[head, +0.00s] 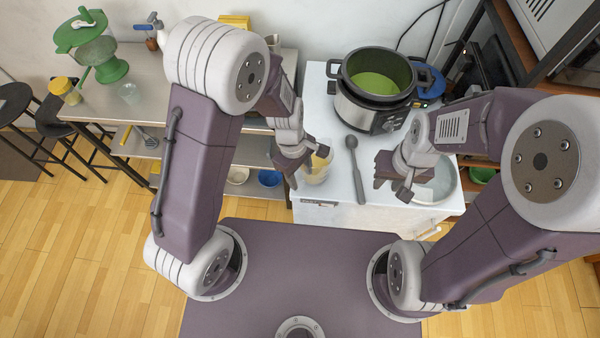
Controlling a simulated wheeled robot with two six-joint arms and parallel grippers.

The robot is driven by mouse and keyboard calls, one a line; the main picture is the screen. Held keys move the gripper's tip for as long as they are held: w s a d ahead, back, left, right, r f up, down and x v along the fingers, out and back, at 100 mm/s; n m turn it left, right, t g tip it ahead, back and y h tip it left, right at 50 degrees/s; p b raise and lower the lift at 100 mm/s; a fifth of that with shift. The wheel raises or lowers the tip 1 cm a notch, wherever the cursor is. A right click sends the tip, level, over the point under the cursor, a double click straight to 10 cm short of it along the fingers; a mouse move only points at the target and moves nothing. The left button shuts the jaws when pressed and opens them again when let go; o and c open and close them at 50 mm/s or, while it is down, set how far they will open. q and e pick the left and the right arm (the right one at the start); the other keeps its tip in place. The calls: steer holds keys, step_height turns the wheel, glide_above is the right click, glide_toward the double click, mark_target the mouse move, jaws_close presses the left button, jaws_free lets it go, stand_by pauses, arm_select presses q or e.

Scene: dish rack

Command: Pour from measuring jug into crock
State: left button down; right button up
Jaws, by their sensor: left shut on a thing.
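The measuring jug (319,168) is clear with something yellowish inside, at the front left of the white counter. My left gripper (303,168) is shut on it from the left and partly covers it. I cannot tell whether the jug touches the counter. The crock (376,82) is a dark pot with green contents, in a silver and black cooker at the back of the counter, open at the top. My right gripper (392,188) hangs over the front right of the counter, apart from jug and crock. Its fingers look spread, with nothing between them.
A grey ladle (355,172) lies on the white counter (325,100) between my grippers. A pale round bowl or lid (440,186) is partly hidden behind my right gripper. A blue item (430,80) sits right of the cooker. A side table (185,115) at left holds green kitchenware.

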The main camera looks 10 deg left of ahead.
arm_select(q)
steer(key=shift+f, duration=0.2)
steer(key=c, duration=0.6)
jaws_free()
step_height(320, 180, up, 9)
steer(key=a, duration=0.1)
steer(key=shift+w, duration=0.35)
jaws_close()
steer(key=shift+a, duration=0.15)
stand_by(1.1)
